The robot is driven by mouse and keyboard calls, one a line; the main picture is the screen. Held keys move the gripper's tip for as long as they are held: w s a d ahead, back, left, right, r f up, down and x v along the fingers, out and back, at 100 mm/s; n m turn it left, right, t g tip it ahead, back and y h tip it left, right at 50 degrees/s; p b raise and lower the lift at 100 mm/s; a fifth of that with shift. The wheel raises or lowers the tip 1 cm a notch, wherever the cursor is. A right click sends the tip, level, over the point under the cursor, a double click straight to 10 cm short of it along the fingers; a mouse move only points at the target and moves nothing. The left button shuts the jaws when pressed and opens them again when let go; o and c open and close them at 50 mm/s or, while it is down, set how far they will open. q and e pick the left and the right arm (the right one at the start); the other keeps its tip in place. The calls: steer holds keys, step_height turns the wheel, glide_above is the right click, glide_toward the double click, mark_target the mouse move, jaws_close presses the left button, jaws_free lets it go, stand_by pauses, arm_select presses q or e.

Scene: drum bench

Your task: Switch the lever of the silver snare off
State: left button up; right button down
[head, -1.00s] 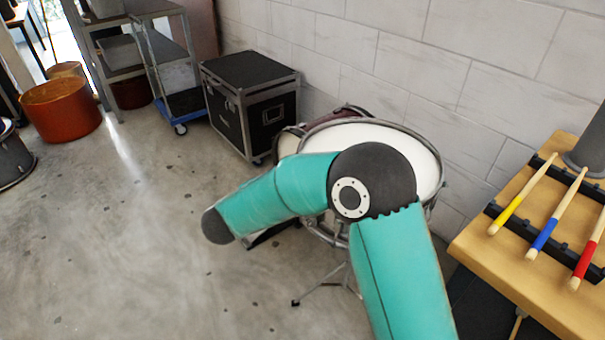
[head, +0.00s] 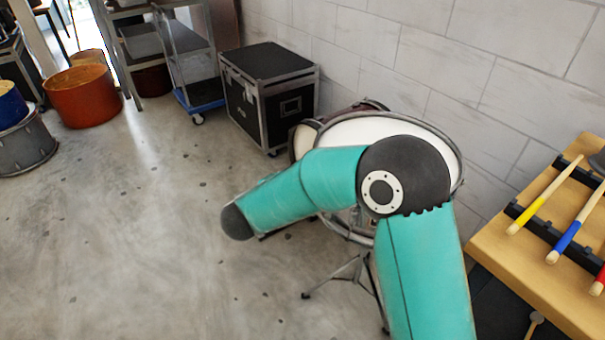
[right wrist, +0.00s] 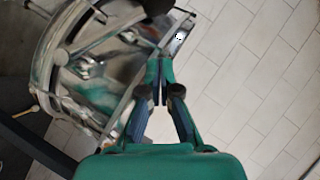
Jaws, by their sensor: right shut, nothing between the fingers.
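The silver snare (head: 412,126) stands on a tripod stand in the head view, its white head facing up and partly hidden behind my right arm. In the right wrist view its shiny metal shell (right wrist: 90,68) fills the left side. My right gripper (right wrist: 161,66) is shut and empty, with its fingertips close beside the shell and rim; I cannot tell whether they touch. A small metal fitting (right wrist: 178,40) shows just beyond the fingertips; I cannot tell whether it is the lever. My left gripper is not in view.
A black flight case (head: 268,95) and a trolley (head: 188,65) stand behind. A wooden table (head: 535,270) with colored sticks (head: 545,197) is at the right. An orange drum (head: 82,95) and grey drum (head: 28,147) are at the left.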

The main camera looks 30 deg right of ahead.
steer(key=w+r+p+v, duration=0.2)
steer(key=p+v, duration=0.1)
steer(key=v, duration=1)
steer(key=shift+a+r, duration=0.2)
steer(key=shift+a, duration=0.3)
